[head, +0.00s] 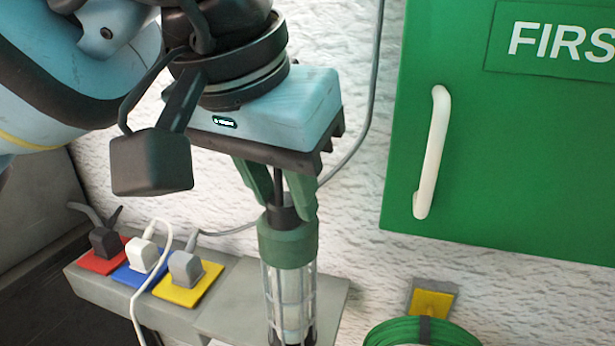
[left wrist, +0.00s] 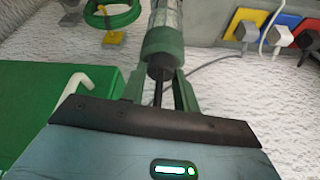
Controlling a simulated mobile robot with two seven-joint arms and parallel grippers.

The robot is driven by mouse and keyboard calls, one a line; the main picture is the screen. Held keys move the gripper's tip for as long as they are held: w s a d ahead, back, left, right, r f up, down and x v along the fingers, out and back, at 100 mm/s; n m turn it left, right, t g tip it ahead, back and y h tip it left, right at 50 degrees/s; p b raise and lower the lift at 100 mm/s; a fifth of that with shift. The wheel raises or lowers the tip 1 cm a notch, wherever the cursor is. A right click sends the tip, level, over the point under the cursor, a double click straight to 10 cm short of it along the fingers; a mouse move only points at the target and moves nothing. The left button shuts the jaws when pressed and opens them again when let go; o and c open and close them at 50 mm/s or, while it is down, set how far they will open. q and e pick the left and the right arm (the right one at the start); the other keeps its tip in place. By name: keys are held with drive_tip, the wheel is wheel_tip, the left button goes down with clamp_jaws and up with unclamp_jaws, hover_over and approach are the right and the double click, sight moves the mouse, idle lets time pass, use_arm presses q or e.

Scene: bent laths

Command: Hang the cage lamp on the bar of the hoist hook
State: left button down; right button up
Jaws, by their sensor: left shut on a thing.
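The cage lamp (head: 288,243) has a green collar, a black neck and a clear tube inside a wire cage. In the head view it points downward, roughly upright, and its lower end is near or beyond the bottom edge. My left gripper (head: 290,208) is shut on its neck, just above the green collar. The lamp also shows in the left wrist view (left wrist: 163,45), between the green fingers (left wrist: 160,92). The hoist hook and its bar are in neither view. My right gripper is not in view.
A green first-aid cabinet (head: 500,150) with a white handle (head: 432,152) is at the right. Red, blue and yellow sockets (head: 188,285) with plugs and cables sit on a grey ledge (head: 250,282) behind the lamp. A green coil (head: 420,333) hangs at a yellow bracket (head: 432,302).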

use_arm(q)
drive_tip(key=w+d, duration=0.2)
drive_tip(key=w, duration=0.6)
drive_tip(key=shift+w+f+p, duration=0.3)
drive_tip(key=shift+f+p, duration=0.05)
drive_tip(key=shift+p, duration=0.05)
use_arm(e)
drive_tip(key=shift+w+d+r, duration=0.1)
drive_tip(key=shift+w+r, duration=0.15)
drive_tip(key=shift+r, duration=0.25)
use_arm(q)
drive_tip(key=shift+w, duration=0.15)
drive_tip(key=f, duration=0.3)
drive_tip(key=shift+w+d+f, duration=0.1)
drive_tip(key=shift+w+f, duration=0.15)
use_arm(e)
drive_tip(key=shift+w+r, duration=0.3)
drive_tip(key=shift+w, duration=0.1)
use_arm(q)
drive_tip(key=shift+f, duration=0.15)
drive_tip(key=c, duration=1.1)
unclamp_jaws()
drive_tip(key=shift+f, duration=0.1)
drive_tip(key=shift+o, duration=0.2)
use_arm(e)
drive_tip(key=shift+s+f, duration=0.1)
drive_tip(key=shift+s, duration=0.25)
